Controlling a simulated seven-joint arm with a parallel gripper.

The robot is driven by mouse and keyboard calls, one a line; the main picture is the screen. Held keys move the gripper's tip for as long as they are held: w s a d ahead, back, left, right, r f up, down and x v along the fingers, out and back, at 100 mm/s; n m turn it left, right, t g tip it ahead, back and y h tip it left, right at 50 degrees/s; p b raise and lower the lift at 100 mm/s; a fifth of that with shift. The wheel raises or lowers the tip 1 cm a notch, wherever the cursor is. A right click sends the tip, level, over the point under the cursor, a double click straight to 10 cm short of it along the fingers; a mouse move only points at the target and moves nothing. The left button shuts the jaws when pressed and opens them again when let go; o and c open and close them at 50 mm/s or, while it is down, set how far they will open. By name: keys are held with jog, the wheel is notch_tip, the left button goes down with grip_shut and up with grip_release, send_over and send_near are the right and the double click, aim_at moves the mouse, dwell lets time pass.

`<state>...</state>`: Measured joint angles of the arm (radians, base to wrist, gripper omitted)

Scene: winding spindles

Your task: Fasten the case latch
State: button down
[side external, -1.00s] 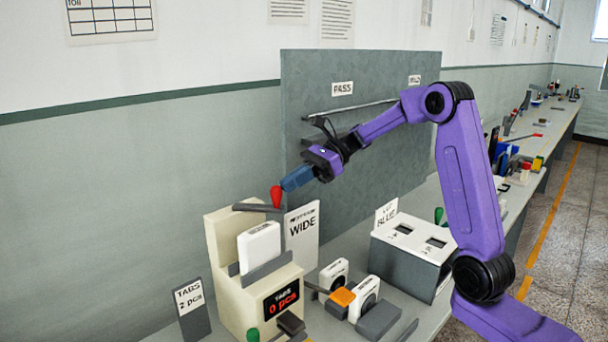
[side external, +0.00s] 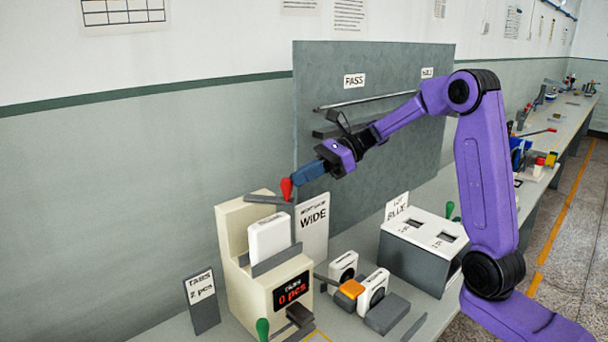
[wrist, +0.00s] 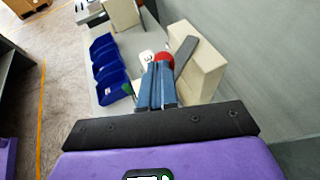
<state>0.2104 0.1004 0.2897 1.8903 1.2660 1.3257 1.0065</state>
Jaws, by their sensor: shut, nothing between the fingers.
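My gripper (side external: 296,181) is shut and empty, with its blue fingers pointing left and slightly down. Its tips are right at a red knob (side external: 286,189); I cannot tell whether they touch it. The red knob also shows just beyond the shut fingers in the wrist view (wrist: 165,57). It stands at the right end of a dark bar (side external: 264,199) on top of a cream machine (side external: 228,222). A white case (side external: 269,236) stands upright in that machine behind a grey front strip (side external: 275,261). No part is labelled as a latch, so I cannot tell which piece it is.
The machine's display (side external: 291,290) reads 0 pcs. A WIDE sign (side external: 314,222) stands right of it, close below my gripper. Two white pieces with an orange block (side external: 351,289) and a BLUE-labelled box (side external: 420,250) stand further right. A grey panel (side external: 385,90) rises behind.

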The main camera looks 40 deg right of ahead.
jog(key=s+a+m+t+h, duration=0.1)
jog(key=s+a+m+t, duration=0.2)
jog(key=a, duration=0.4)
jog(key=shift+s+h, duration=0.3)
jog(key=shift+a, duration=0.25)
dwell(0.4)
jog(key=shift+w, duration=0.1)
